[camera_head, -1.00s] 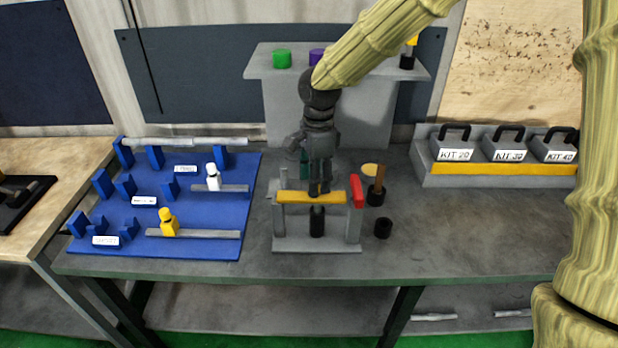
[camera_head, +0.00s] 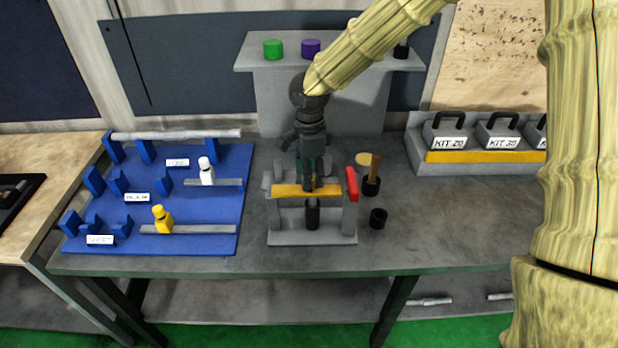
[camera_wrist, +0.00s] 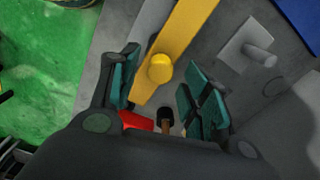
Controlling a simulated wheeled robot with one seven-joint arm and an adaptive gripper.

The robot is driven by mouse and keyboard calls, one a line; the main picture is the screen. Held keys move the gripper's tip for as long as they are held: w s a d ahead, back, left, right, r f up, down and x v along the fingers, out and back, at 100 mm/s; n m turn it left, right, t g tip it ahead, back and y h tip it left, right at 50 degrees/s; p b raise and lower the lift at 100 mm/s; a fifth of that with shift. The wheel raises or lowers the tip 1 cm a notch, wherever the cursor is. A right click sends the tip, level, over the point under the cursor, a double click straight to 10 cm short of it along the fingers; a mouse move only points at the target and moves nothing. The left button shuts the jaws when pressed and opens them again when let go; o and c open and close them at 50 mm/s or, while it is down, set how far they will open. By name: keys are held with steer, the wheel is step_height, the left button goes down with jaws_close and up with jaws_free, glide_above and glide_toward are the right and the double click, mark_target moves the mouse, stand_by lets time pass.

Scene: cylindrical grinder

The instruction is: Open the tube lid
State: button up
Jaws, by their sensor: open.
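A yellow bar (camera_head: 326,190) lies across the top of a grey stand (camera_head: 312,239). In the wrist view the bar (camera_wrist: 190,25) carries a round yellow knob (camera_wrist: 160,69). A dark upright cylinder (camera_head: 312,214) stands beneath the bar; I cannot tell whether it is the tube. A red piece (camera_head: 352,184) sits at the bar's right end. My gripper (camera_head: 309,184) points down over the middle of the bar. In the wrist view my gripper (camera_wrist: 162,85) is open, with the knob between its two fingers. Contact cannot be made out, and no lid is clearly identifiable.
A blue rack (camera_head: 210,225) is at left, kit boxes (camera_head: 450,137) at right. A grey shelf (camera_head: 262,66) rises behind. The front right bench is clear.

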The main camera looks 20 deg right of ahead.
steer(key=shift+f+p, duration=0.3)
steer(key=shift+f, duration=1.2)
jaws_close()
